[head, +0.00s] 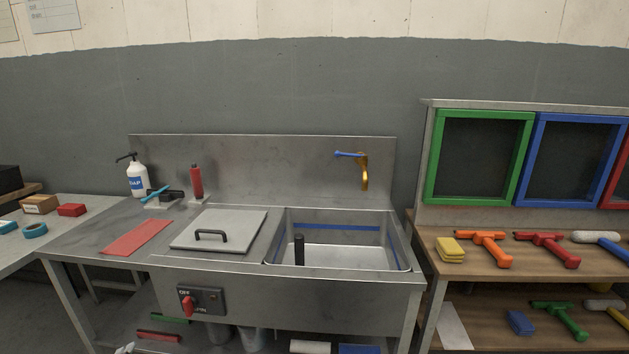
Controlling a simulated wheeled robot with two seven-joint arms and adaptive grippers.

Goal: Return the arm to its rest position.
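Neither of my grippers nor my arms can be made out in the head view. A steel sink unit (300,290) stands in front of me. Its basin (340,257) is open on the right, with a blue line round the inner wall and a dark upright post in it. A grey lid (219,230) with a black handle lies to the left of the basin. A brass tap (364,172) with a blue lever is on the backsplash above. A red rotary switch (188,306) is on the front panel.
A soap bottle (137,180), a red bottle (196,182) and a red mat (137,237) are on the left counter. The right wooden bench (490,262) holds yellow sponges (450,250) and several squeegee-like tools, with green and blue frames (480,115) behind. Shelves below hold more items.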

